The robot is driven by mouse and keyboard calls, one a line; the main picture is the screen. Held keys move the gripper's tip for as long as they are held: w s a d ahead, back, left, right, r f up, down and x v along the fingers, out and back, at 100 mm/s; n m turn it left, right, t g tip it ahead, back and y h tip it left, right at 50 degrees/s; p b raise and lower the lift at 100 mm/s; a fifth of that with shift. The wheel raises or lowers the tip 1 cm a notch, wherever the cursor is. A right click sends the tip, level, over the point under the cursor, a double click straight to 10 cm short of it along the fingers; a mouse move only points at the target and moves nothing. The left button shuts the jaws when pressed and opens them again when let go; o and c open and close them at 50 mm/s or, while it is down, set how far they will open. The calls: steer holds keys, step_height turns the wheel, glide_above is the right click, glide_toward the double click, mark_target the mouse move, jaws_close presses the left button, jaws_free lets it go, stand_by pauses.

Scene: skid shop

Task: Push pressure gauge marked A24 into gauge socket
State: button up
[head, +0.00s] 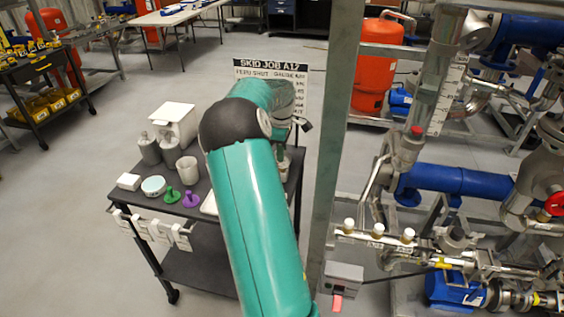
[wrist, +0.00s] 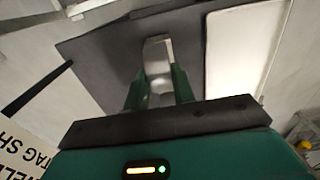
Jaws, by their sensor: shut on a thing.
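My gripper (wrist: 158,92) points down over the dark cart top in the wrist view. Its two green fingers are closed on a light grey metallic piece (wrist: 157,55). No dial face or A24 mark shows on this piece, so I cannot tell from its looks whether it is the gauge. In the head view my teal arm reaches over the cart and hides the gripper and most of what is at it. No gauge socket can be told for sure. A pipe on the skid at right carries small cream-capped fittings (head: 378,227).
The dark cart (head: 198,262) holds a white box (head: 175,122), grey bottles (head: 149,148), a beaker (head: 188,170), a green piece (head: 171,195) and a purple piece (head: 190,199). A job sign (head: 272,66) stands behind. A grey post (head: 338,130) separates cart and skid.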

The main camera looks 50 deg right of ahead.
steer(key=shift+r, duration=3.05)
